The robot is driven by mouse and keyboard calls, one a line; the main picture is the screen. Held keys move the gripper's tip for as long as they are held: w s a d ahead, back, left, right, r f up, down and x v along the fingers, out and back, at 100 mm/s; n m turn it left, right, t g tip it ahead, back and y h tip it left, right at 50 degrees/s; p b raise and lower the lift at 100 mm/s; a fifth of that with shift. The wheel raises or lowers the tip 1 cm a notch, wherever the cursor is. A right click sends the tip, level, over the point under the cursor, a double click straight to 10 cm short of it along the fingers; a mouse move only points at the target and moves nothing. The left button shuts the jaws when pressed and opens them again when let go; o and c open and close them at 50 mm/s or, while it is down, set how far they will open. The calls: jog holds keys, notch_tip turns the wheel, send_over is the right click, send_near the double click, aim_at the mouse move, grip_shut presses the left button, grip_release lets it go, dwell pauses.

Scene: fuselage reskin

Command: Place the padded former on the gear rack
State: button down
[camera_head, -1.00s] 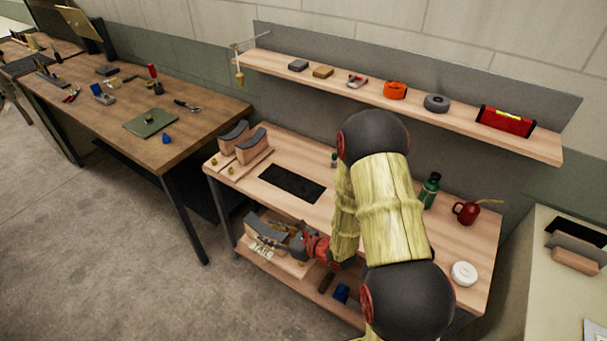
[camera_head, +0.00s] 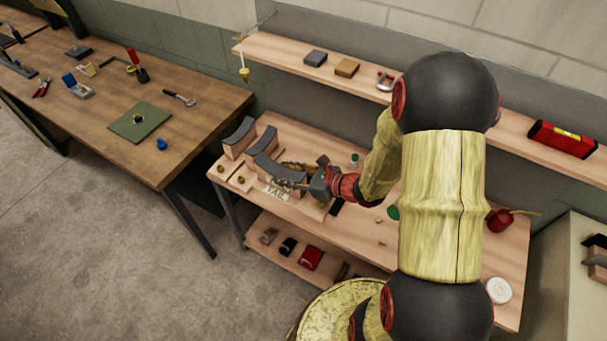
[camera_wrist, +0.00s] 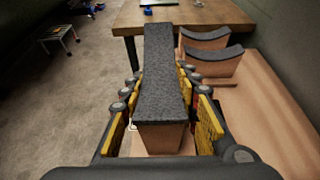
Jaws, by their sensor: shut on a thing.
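My gripper (camera_head: 302,183) is shut on a padded former, a wooden block with a curved dark grey pad (camera_wrist: 158,75). In the head view this former (camera_head: 275,168) is over the left part of the wooden top of the two-level rack (camera_head: 390,255). A pale lettered tag (camera_head: 275,193) shows at its near side. Two similar padded formers stand at the rack's left end, one farther left (camera_head: 238,135) and one just behind the held one (camera_head: 265,138). I cannot tell whether the held former touches the top. My arm hides much of the rack's middle.
The lower shelf holds a red item (camera_head: 311,258) and several small dark items. A wooden workbench (camera_head: 200,112) with tools and a green mat (camera_head: 140,120) stands at the left. A wall shelf (camera_head: 280,55) runs behind. A white roll (camera_head: 499,290) sits at the rack's right end.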

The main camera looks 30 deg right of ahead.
jog(key=shift+w+d+f+b, duration=0.6)
jog(key=shift+w+d+f, duration=0.5)
jog(key=shift+d+f, duration=0.65)
jog(key=shift+w+d+f+b, duration=0.65)
jog(key=shift+w+d+f, duration=0.55)
jog(key=shift+f, duration=0.95)
jog(key=shift+w+d+f+b, duration=0.6)
jog(key=shift+w+d+f, duration=0.35)
jog(key=shift+d+f, duration=0.9)
jog(key=shift+a+f, duration=0.15)
jog(key=shift+a, duration=0.05)
jog(key=shift+f, duration=0.15)
jog(key=c, duration=1.3)
grip_release()
jog(key=shift+c, duration=0.2)
